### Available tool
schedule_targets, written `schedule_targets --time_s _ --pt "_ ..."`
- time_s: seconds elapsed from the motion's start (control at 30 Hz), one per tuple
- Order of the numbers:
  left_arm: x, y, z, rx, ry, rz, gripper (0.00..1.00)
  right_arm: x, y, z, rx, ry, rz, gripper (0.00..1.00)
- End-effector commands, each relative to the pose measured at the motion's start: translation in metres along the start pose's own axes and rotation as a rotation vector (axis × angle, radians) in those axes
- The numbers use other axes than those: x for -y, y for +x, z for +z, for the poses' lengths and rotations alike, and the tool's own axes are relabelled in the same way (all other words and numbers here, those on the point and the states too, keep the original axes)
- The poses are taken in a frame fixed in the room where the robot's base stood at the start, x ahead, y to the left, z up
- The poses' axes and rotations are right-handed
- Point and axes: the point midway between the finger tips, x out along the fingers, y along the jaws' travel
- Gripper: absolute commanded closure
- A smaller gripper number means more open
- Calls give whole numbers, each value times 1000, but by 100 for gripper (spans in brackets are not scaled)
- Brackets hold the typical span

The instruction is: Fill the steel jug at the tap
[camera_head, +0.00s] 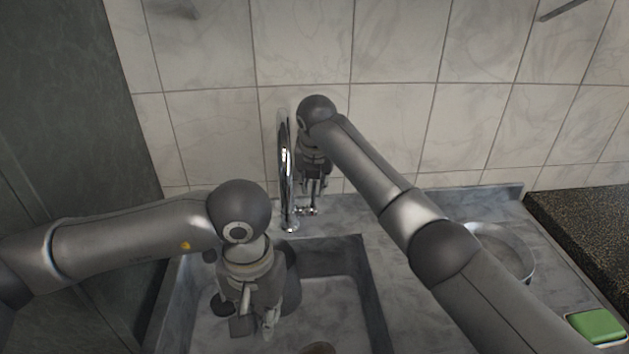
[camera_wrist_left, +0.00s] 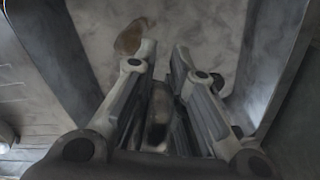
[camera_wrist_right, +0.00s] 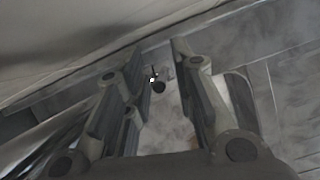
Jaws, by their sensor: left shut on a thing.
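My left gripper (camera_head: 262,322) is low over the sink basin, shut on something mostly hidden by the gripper. A dark grey curved side (camera_head: 291,281) shows right behind it and looks like the steel jug. In the left wrist view a narrow piece (camera_wrist_left: 158,118) sits between the fingers. The chrome tap (camera_head: 285,170) stands behind the basin, with its small lever (camera_head: 308,210) on its right. My right gripper (camera_head: 314,190) points down just above this lever. In the right wrist view its fingers are apart, with a small dark knob (camera_wrist_right: 158,86) between them. No water is visible.
The grey stone sink (camera_head: 375,300) has a brown oval thing (camera_wrist_left: 131,37) on its floor. A round steel pan (camera_head: 528,262) and a green block (camera_head: 597,325) are on the right. A tiled wall (camera_head: 390,110) closes the back.

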Motion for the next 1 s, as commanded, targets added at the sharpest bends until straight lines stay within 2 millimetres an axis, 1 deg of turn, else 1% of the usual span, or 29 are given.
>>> schedule_targets --time_s 0.03,0.13,0.17,0.67,0.83,1.0 --pt "0 0 0 -1 0 0 100 0 0 0 0 0 0 86" --pt "0 0 0 -1 0 0 100 0 0 0 0 0 0 99" --pt "0 0 0 -1 0 0 100 0 0 0 0 0 0 100" --pt "0 0 0 -1 0 0 100 2 -1 0 22 1 2 100" --pt "0 0 0 -1 0 0 100 4 -2 -2 75 3 11 100" --pt "0 0 0 -1 0 0 100 5 -4 -10 156 3 27 100"
